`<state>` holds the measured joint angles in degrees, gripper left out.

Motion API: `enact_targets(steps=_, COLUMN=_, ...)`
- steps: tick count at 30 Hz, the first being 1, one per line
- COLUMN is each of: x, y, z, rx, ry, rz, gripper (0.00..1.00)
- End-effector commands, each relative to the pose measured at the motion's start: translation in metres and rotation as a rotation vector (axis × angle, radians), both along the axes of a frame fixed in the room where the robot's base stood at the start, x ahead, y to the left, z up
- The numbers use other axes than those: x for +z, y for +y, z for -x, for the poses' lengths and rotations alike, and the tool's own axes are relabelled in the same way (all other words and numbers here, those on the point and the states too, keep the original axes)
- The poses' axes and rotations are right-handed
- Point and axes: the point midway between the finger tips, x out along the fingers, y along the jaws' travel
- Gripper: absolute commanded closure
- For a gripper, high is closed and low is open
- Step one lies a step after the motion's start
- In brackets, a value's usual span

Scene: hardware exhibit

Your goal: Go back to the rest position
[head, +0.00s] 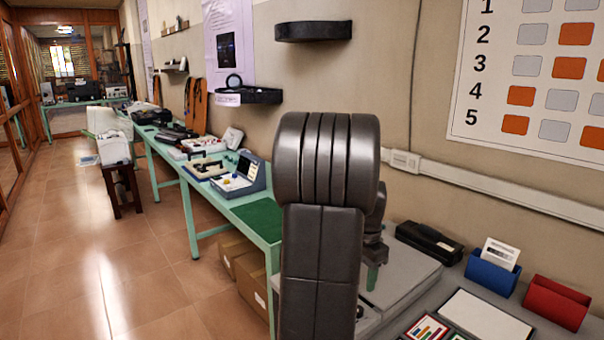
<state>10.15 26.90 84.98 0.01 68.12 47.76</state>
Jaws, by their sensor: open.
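My arm stands in the middle of the head view, its dark grey upper links (328,170) raised close to the camera. A further dark part of the arm (374,225) shows just behind it on the right. I see no object held.
Right of my arm are a grey surface (402,283), a black case (429,243), a blue holder (493,277) and a red holder (556,304). A long green table (212,204) with devices runs along the wall. The tiled floor (75,235) at left is clear.

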Motion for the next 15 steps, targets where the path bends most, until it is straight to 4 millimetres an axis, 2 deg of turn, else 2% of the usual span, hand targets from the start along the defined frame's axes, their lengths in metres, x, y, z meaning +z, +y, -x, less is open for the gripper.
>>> enact_targets(steps=5, x=0.037, y=0.0, z=0.0, rx=0.0, ry=-0.004, rz=0.001, gripper=0.52)
enact_targets(steps=6, x=0.035, y=0.0, z=0.0, rx=0.0, ry=0.001, rz=0.0, gripper=0.52)
enact_targets(steps=15, x=-0.03, y=0.0, z=0.001, rx=0.0, ry=0.005, rz=0.0, gripper=0.52)
